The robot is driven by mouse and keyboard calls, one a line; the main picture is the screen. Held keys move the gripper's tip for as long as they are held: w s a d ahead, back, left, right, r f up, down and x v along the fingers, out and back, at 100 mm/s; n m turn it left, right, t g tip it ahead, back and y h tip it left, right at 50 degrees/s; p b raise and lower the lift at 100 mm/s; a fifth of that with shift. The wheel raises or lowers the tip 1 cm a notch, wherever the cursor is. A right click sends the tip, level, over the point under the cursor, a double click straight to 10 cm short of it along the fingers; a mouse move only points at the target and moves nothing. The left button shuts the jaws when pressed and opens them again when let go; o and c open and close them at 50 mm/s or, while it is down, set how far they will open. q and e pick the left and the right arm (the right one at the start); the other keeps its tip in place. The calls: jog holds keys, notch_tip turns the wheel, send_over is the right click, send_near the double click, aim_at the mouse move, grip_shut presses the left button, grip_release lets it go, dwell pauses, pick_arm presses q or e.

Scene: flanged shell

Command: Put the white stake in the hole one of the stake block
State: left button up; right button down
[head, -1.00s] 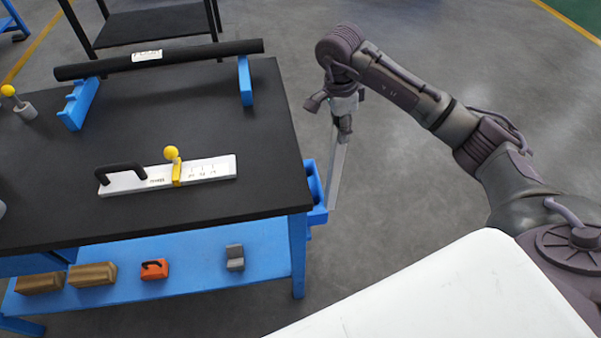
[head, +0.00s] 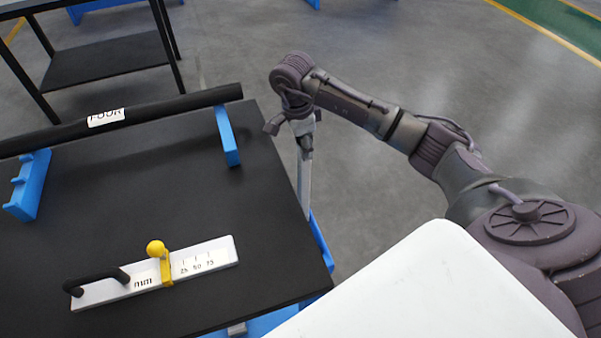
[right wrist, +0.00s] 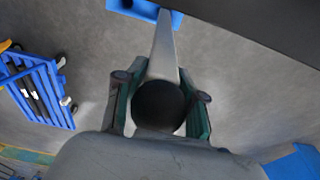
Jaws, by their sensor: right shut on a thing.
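My right gripper (head: 304,138) is shut on the long pale white stake (head: 304,178). The stake hangs down from it beside the right edge of the table. In the right wrist view my right gripper (right wrist: 160,108) has its two fingers on either side of the stake's dark round head. The stake's shaft (right wrist: 163,50) runs away from the camera, and its far end lies in front of or at a blue part; I cannot tell if they touch. I cannot make out a stake block with a numbered hole. My left gripper is not in view.
The black-topped table (head: 170,180) holds a white gauge bar (head: 205,258) with a yellow knob and a long black bar (head: 165,112) on blue supports. A blue holder (head: 321,248) is at the table's right side. A blue cart (right wrist: 38,90) shows in the wrist view.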

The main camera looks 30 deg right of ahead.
aim_at(304, 165)
notch_tip(304, 165, down, 6)
jog(key=shift+f, duration=0.25)
jog(key=shift+f, duration=0.2)
jog(key=c, duration=0.7)
grip_release()
